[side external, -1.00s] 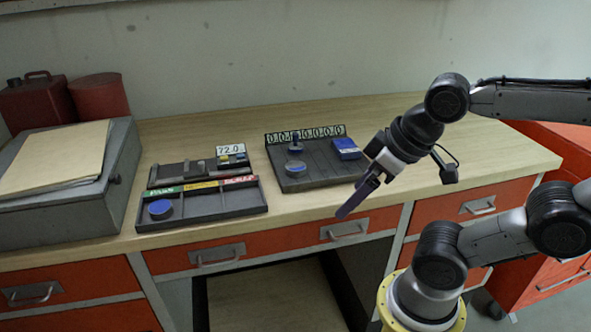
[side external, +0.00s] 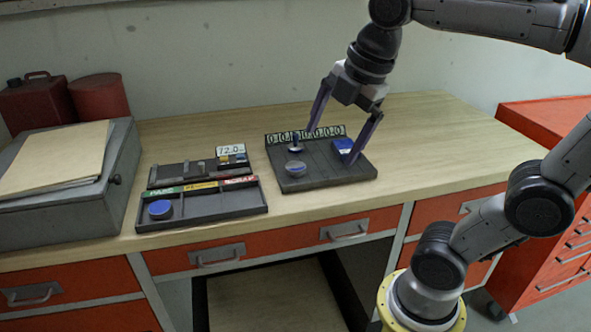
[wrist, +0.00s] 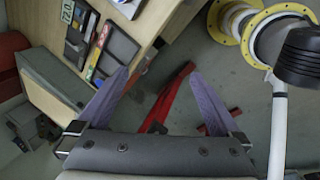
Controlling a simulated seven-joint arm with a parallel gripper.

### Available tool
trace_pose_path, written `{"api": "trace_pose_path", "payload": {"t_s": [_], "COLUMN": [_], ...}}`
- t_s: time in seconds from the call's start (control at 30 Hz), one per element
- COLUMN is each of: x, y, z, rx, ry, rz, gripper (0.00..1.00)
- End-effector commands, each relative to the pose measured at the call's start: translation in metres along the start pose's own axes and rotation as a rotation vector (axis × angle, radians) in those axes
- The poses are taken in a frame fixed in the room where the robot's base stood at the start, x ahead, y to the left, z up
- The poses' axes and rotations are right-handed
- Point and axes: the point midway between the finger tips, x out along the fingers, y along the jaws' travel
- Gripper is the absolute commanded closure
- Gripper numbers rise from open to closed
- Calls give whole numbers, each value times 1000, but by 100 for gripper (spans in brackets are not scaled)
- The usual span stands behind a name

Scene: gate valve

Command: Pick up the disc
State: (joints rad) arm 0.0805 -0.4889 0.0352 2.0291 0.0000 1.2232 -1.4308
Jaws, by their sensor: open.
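A round grey-topped disc with a blue rim (side external: 295,169) lies on the front left of a dark ribbed board (side external: 318,180) in the side view. A second round piece, blue on top (side external: 160,209), sits in the left part of a dark sorting tray (side external: 225,204). The frames do not show which one the task means. My gripper (side external: 329,147) is open and empty, pointing down above the right part of the board, to the right of the grey-topped disc.
A small upright stemmed part (side external: 296,146) stands behind the grey-topped disc. A grey case (side external: 60,215) fills the bench's left end. The bench right of the board is clear.

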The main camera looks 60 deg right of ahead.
Motion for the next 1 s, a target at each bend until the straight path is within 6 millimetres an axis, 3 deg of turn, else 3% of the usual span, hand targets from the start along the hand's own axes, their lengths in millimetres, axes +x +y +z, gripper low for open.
{"api": "trace_pose_path", "payload": {"t_s": [0.17,0.3,0.5,0.73,1.0], "x": [0,16,56,91,129], "y": [61,110,156,161,146], "z": [14,36,74,98,102], "rx": [-337,-540,-563,-504,-498], "ry": [-17,0,24,41,41], "rz": [-101,-190,-282,-347,-350], "gripper": [0,0,0,0,0]}}
